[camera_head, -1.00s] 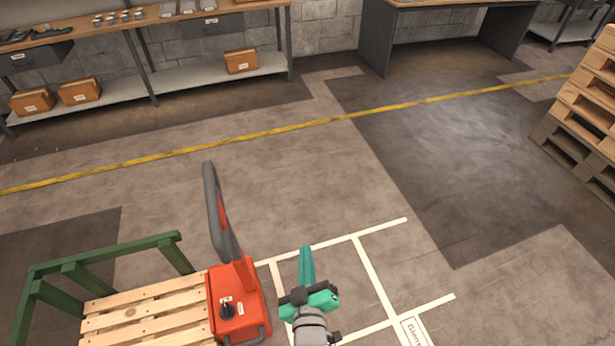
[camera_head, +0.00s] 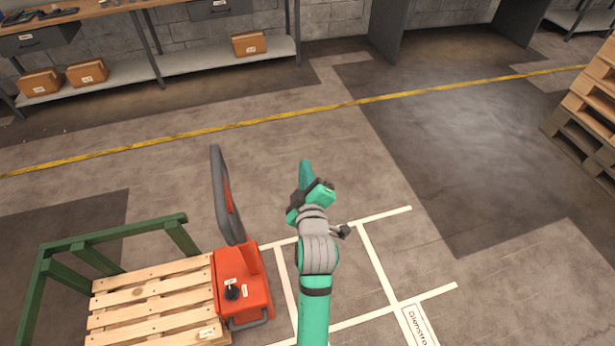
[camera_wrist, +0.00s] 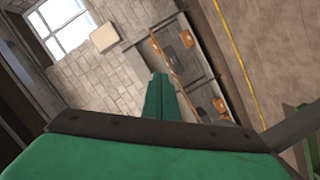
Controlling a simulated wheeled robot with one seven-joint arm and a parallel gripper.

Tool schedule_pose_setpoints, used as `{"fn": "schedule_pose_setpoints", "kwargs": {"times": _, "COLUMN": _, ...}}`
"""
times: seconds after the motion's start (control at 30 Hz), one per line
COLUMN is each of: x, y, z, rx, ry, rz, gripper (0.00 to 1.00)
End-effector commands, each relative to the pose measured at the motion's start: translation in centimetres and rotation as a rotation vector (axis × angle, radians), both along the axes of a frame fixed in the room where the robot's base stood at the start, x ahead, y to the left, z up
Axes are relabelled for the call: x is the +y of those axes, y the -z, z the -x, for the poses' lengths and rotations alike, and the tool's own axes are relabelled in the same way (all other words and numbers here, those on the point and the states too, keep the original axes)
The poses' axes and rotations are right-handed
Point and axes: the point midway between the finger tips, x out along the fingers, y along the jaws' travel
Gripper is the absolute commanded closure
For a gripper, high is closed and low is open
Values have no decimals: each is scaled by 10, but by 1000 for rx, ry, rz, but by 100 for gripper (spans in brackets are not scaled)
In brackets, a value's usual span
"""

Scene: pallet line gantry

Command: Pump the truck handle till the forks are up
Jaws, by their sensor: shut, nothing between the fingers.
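The pallet truck (camera_head: 241,283) has an orange body and stands at the lower middle of the head view. Its handle (camera_head: 224,195) is a dark grey loop that rises from the body and leans slightly left. A small black lever (camera_head: 232,292) sits on top of the body. The forks are hidden under the wooden pallet (camera_head: 150,295). My gripper (camera_head: 306,172) is to the right of the handle, apart from it, with its teal fingers together and empty. In the wrist view the closed fingers (camera_wrist: 159,98) point toward the wall and shelves.
A green rail frame (camera_head: 115,240) stands around the back and left of the pallet. White floor lines (camera_head: 375,255) mark bays on the right. Stacked pallets (camera_head: 590,120) stand at the far right. A workbench with a shelf (camera_head: 190,65) lines the wall. The floor beyond the yellow line is open.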

Motion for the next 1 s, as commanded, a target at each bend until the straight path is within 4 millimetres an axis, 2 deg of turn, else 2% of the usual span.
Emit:
{"fn": "schedule_pose_setpoints", "kwargs": {"times": 0.1, "x": 3, "y": 3, "z": -24, "rx": -1, "ry": -1, "rz": 0, "gripper": 100}}
{"fn": "schedule_pose_setpoints", "kwargs": {"times": 0.27, "x": 7, "y": 7, "z": -52, "rx": -1, "ry": -1, "rz": 0, "gripper": 100}}
{"fn": "schedule_pose_setpoints", "kwargs": {"times": 0.4, "x": -11, "y": 22, "z": -54, "rx": 2, "ry": 3, "rz": -1, "gripper": 100}}
{"fn": "schedule_pose_setpoints", "kwargs": {"times": 0.53, "x": -19, "y": 29, "z": -57, "rx": 2, "ry": 0, "rz": -2, "gripper": 100}}
{"fn": "schedule_pose_setpoints", "kwargs": {"times": 1.0, "x": -24, "y": 32, "z": -58, "rx": 0, "ry": 0, "rz": -1, "gripper": 100}}
